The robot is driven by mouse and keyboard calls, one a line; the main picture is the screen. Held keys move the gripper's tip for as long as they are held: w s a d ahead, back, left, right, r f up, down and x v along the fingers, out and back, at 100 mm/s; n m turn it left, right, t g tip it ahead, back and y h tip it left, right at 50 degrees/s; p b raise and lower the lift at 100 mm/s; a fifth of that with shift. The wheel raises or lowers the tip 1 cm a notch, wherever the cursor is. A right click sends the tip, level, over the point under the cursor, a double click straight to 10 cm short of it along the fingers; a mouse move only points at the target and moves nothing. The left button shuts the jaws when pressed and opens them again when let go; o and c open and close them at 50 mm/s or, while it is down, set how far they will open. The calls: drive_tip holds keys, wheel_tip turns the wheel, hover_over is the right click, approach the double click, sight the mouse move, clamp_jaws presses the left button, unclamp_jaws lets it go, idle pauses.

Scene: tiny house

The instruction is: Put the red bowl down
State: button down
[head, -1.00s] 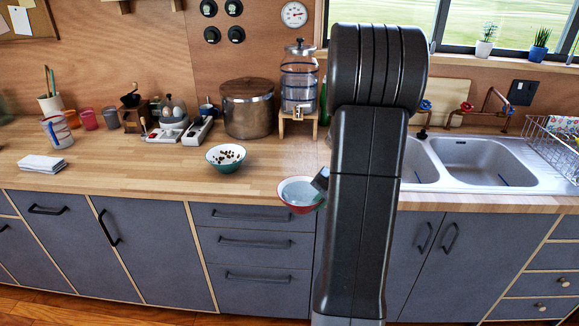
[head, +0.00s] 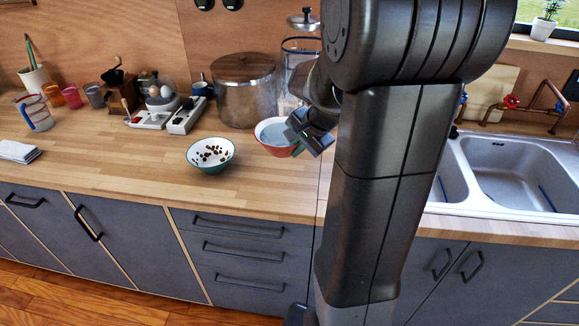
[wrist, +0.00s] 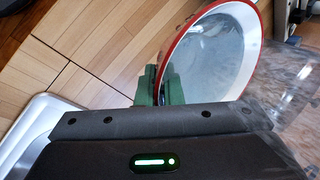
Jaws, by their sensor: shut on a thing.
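The red bowl (head: 272,137) has a red outside and a pale inside. My gripper (head: 300,143) is shut on its right rim, in front of the steel pot. The bowl looks a little tilted in the head view; whether its base touches the counter I cannot tell. In the wrist view the red bowl (wrist: 212,62) shows its red rim and pale, empty-looking inside, with the green fingers of my gripper (wrist: 160,85) at its near left edge. The wooden counter (head: 120,165) lies below.
A green-rimmed bowl with dark bits (head: 210,155) stands just left of the red bowl. Behind are a steel pot (head: 243,92) and a glass dispenser (head: 298,60). The sink (head: 510,170) is at the right.

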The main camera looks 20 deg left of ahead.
sight(290, 182)
drive_tip(key=shift+f, duration=4.8)
drive_tip(key=shift+b, duration=0.3)
drive_tip(key=shift+f, duration=0.25)
drive_tip(key=c, duration=1.8)
unclamp_jaws()
drive_tip(key=shift+c, duration=0.2)
drive_tip(key=shift+r, duration=0.2)
drive_tip(key=v, duration=1.2)
drive_tip(key=x, duration=1.2)
drive_tip(key=shift+f, duration=0.2)
drive_tip(key=shift+r, duration=0.2)
